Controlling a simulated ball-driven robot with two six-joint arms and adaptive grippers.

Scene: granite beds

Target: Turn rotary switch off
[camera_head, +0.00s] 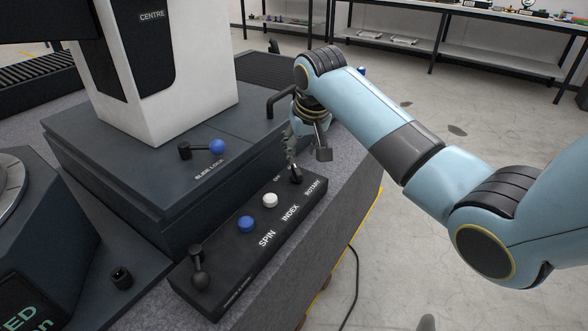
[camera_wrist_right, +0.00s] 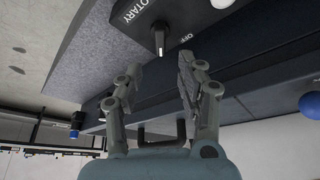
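The rotary switch (camera_head: 296,175) is a small black knob at the far right end of the dark control panel (camera_head: 222,262), by the ROTARY lettering. In the right wrist view the switch (camera_wrist_right: 158,40) shows a light-edged lever pointing down the picture, with the OFF lettering just to its right. My right gripper (camera_head: 306,158) is above and just beyond the switch in the head view. In the right wrist view the gripper (camera_wrist_right: 160,70) is open, its fingers apart and empty, with the switch ahead between their tips. I see no contact. My left gripper is out of view.
A white button (camera_head: 270,199), a blue button (camera_head: 246,223) and a black ball-ended lever (camera_head: 198,267) share the panel. A blue-knobbed slide lock (camera_head: 217,147) and a black bar handle (camera_head: 283,99) are nearby. The white machine column (camera_head: 190,80) stands left.

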